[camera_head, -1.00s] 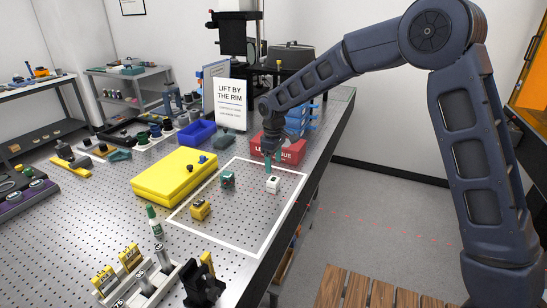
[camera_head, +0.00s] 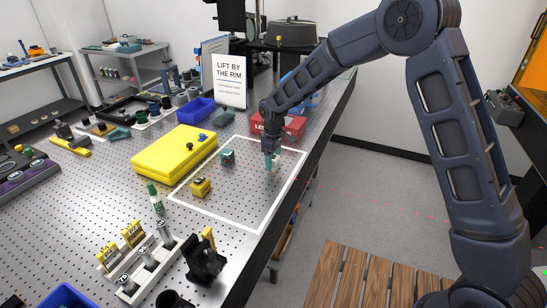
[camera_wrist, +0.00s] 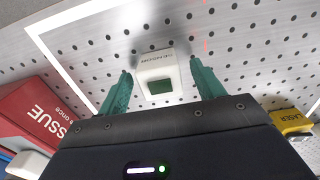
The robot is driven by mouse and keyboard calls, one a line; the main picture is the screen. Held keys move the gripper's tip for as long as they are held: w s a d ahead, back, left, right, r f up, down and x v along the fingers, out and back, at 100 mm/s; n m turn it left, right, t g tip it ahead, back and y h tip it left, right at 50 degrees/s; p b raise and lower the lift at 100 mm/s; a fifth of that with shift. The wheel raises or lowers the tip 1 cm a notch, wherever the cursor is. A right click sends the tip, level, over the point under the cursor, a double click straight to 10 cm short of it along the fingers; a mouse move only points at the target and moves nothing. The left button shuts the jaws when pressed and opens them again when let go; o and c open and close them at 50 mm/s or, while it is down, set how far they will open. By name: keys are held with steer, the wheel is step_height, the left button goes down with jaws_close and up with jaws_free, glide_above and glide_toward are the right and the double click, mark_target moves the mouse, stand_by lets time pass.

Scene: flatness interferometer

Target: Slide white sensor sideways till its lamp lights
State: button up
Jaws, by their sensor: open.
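The white sensor (camera_wrist: 157,68) is a small white block with a dark greenish window on its face. In the wrist view it sits between the two green fingers of my open gripper (camera_wrist: 161,70), with a finger on either side. I cannot tell whether either finger touches it. No clearly lit lamp shows on it. In the head view my gripper (camera_head: 269,165) points down inside the white-outlined area (camera_head: 285,193) and hides the sensor.
A yellow laser block (camera_head: 200,187) and a small dark green block (camera_head: 227,156) stand left of my gripper. A yellow case (camera_head: 175,152) lies further left. The outlined area's front right is clear, near the table edge.

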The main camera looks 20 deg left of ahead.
steer(key=c, duration=1.3)
steer(key=shift+o, duration=0.2)
steer(key=shift+s, duration=0.15)
steer(key=shift+s, duration=2.25)
steer(key=o, duration=1.3)
steer(key=shift+c, duration=0.2)
steer(key=shift+r, duration=0.1)
